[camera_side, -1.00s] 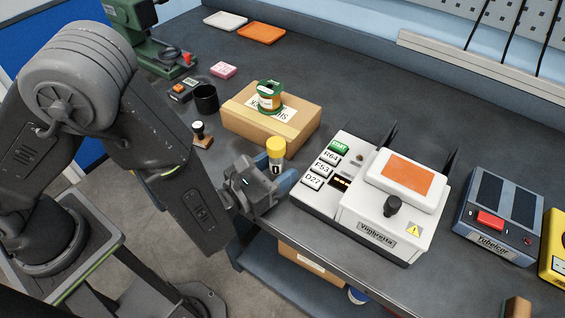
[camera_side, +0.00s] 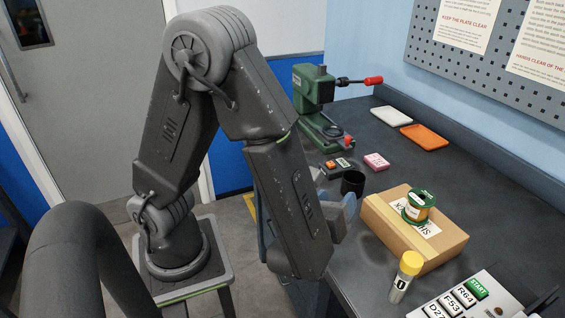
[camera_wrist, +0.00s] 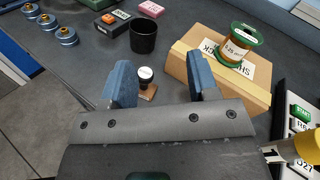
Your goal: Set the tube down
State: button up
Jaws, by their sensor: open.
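A stamp with a wooden base (camera_wrist: 146,84) shows between and beyond the fingers.
The cardboard box (camera_side: 400,237) carries a green-ended spool (camera_side: 418,207). A black cup (camera_side: 352,183) stands behind my gripper. The white device with labelled buttons (camera_side: 486,308) is right of the tube. A green press (camera_side: 315,110) and two trays stand farther back.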

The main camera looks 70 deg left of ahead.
jog(key=s+a+r+n+g+y, duration=0.2)
jog(key=s+a+n+g, duration=0.3)
jog(key=a+n+g, duration=0.3)
jog(key=s+d+r+n+g+h, duration=0.2)
jog(key=s+n+h, duration=0.4)
jog(key=n, duration=0.6)
jog(key=shift+s+r+g+h, duration=0.3)
jog(key=shift+r+g, duration=0.15)
jog(key=shift+g, duration=0.45)
jog(key=shift+o, duration=0.4)
jog(key=d+r+n+t+h, duration=0.3)
jog(key=r+n+h, duration=0.1)
jog(key=r+n, duration=0.1)
jog(key=shift+w+d+r+h, duration=0.25)
jog(key=shift+r+h, duration=0.05)
jog(key=shift+r, duration=0.55)
